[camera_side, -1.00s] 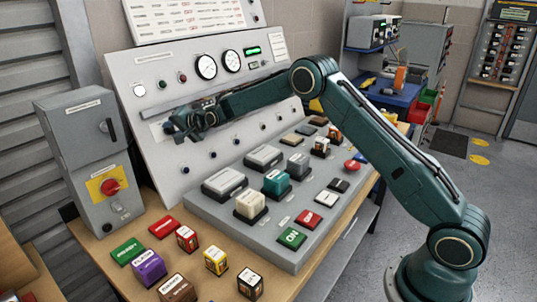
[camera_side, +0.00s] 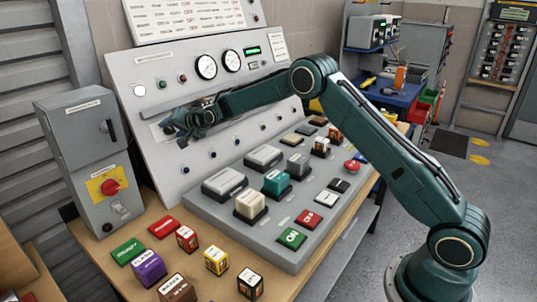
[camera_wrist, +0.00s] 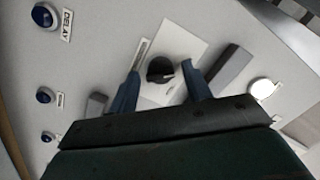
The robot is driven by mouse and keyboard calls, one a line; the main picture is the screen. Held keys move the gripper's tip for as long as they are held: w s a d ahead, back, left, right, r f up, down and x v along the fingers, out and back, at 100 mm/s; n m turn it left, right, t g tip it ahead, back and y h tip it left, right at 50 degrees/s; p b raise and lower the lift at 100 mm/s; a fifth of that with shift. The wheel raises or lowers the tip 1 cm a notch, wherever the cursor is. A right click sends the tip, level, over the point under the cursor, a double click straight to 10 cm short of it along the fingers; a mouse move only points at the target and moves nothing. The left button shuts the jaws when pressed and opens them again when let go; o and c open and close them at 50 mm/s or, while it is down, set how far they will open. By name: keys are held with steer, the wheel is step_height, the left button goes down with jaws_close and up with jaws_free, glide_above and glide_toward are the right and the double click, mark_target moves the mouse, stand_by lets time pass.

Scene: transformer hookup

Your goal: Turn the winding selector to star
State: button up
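The selector is a black round knob (camera_wrist: 160,69) on a white plate (camera_wrist: 182,38) on the sloping panel, seen in the wrist view. In the side view my gripper covers the knob, and only an edge of its plate (camera_side: 157,131) shows. My gripper (camera_side: 172,129) is at the panel's left part. In the wrist view its two blue fingers (camera_wrist: 161,88) stand apart, one on each side of the knob, with a visible gap to it on both sides. The gripper is open and empty. The lettering around the knob is too small to read.
Blue-capped terminals (camera_wrist: 46,17), one beside a "DELAY" label, lie left of the knob. A grey bar (camera_wrist: 230,68) is close by the right finger. Below the panel, a grey console (camera_side: 240,222) carries several blocks. A grey switch box (camera_side: 90,160) stands to the left.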

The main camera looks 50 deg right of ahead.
stand_by(0.4)
steer(key=v, duration=1.3)
steer(key=shift+s, duration=0.4)
steer(key=shift+r, duration=0.2)
steer(key=s+a+r+n+g, duration=0.15)
steer(key=s+r, duration=0.25)
steer(key=s, duration=0.6)
steer(key=s+a+r+n+g, duration=0.1)
steer(key=s+r+n+g, duration=0.3)
steer(key=s, duration=0.6)
steer(key=s+f+n+g+h, duration=0.1)
steer(key=s+f+n+g, duration=0.1)
steer(key=s, duration=2.4)
steer(key=shift+d+f+n, duration=0.2)
steer(key=shift+f+n, duration=0.25)
steer(key=shift+n, duration=0.3)
